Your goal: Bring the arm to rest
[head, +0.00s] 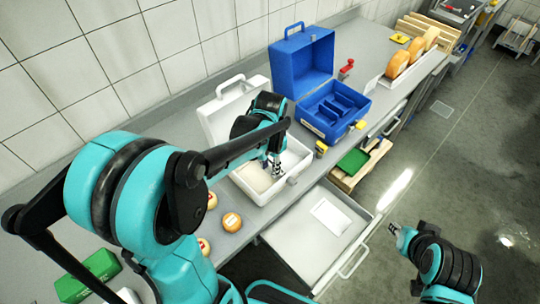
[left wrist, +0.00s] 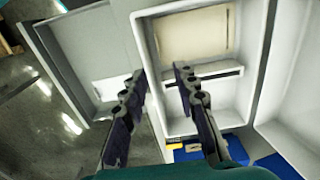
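My left gripper (head: 273,168) hangs over the open white case (head: 262,197) on the counter. In the left wrist view its two fingers (left wrist: 161,73) are apart with nothing between them. They point down over the white case (left wrist: 238,100), which has a beige pad (left wrist: 193,35) in one compartment. I cannot tell whether the fingers touch the case. My right gripper (head: 398,232) is over the floor at the lower right, clear of the furniture. Its fingers are too small to judge.
An open blue case (head: 343,124) stands farther along the counter. Small cheeses, one orange (head: 232,222), lie near my left arm. An open drawer (head: 305,255) holding a white sheet (head: 330,216) juts out below. A green box (head: 88,276) is at lower left.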

